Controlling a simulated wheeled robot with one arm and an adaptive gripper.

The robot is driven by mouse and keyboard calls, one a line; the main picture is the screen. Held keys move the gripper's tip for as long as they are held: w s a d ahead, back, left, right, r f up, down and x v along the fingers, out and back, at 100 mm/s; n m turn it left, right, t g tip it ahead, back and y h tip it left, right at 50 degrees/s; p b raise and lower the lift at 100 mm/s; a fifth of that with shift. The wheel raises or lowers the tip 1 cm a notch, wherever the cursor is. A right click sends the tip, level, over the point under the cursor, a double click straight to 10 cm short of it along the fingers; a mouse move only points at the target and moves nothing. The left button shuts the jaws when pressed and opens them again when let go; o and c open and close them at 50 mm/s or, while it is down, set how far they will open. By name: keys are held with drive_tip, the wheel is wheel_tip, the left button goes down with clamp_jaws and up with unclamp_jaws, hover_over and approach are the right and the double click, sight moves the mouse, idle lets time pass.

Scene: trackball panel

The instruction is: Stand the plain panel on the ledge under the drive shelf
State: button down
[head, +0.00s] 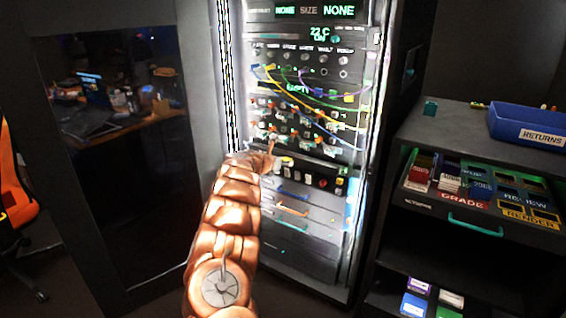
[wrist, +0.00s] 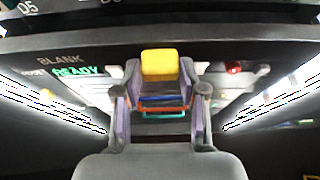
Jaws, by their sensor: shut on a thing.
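My gripper (wrist: 160,85) reaches into the rack, and its two fingers are closed against the sides of a yellow block (wrist: 160,65). In the head view my gripper (head: 268,152) is at the rack's middle, hiding part of the row behind it. A dark face (wrist: 225,48) lies just beyond the fingers, marked BLANK, with green READY under it. I cannot tell whether the yellow block belongs to the plain panel, and no separate plain panel is clear in either view. The ledge and drive shelf cannot be told apart surely.
The rack has cables (head: 322,105) above my gripper and drawers with blue and orange handles (head: 292,210) below it. A red light (wrist: 233,67) shows to the right of the fingers. A cabinet (head: 450,135) with a blue RETURNS bin (head: 530,122) stands at right.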

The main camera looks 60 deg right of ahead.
drive_tip(key=shift+w+d+p, duration=0.1)
drive_tip(key=shift+d+p, duration=2.8)
drive_tip(key=shift+p, duration=0.75)
drive_tip(key=c, duration=0.6)
unclamp_jaws()
drive_tip(key=shift+v, duration=3.1)
drive_tip(key=shift+w+a+r, duration=0.1)
drive_tip(key=shift+a+r, duration=0.25)
drive_tip(key=shift+a, duration=0.25)
approach(289, 156)
drive_tip(key=shift+a, duration=0.1)
